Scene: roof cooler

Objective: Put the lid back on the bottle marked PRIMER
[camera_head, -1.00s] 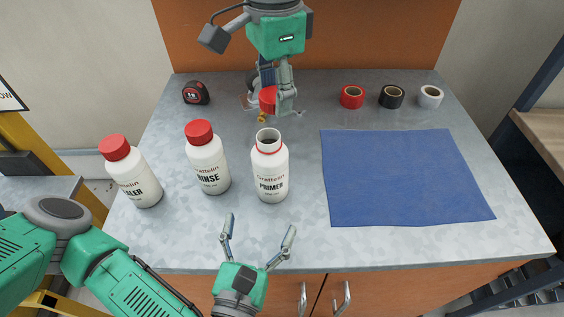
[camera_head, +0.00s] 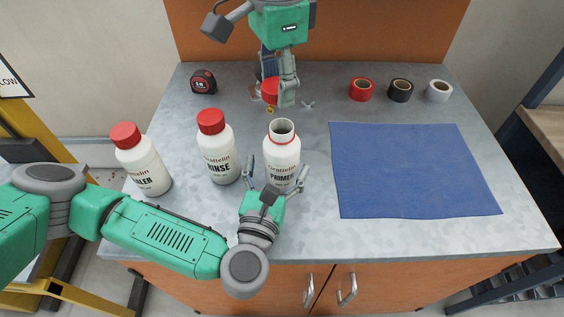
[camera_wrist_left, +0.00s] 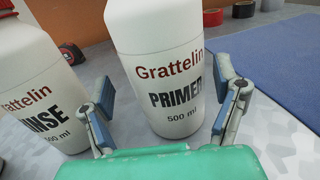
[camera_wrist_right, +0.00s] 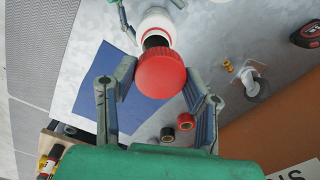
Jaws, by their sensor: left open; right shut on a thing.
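The PRIMER bottle (camera_head: 282,150) stands upright and open-topped on the bench. It also shows in the left wrist view (camera_wrist_left: 160,70). My left gripper (camera_head: 276,172) is open, with its fingers on either side of the lower part of the PRIMER bottle; I cannot tell whether they touch it. My right gripper (camera_wrist_right: 155,85) is shut on a red lid (camera_wrist_right: 161,73), held behind the bottle, above the bench. The lid (camera_head: 271,92) is partly hidden by a finger in the head view.
The RINSE bottle (camera_head: 217,150) stands close left of PRIMER, with another red-capped bottle (camera_head: 143,162) farther left. A tape measure (camera_head: 203,81) and tape rolls (camera_head: 361,90) are at the back. A blue mat (camera_head: 412,172) lies at right.

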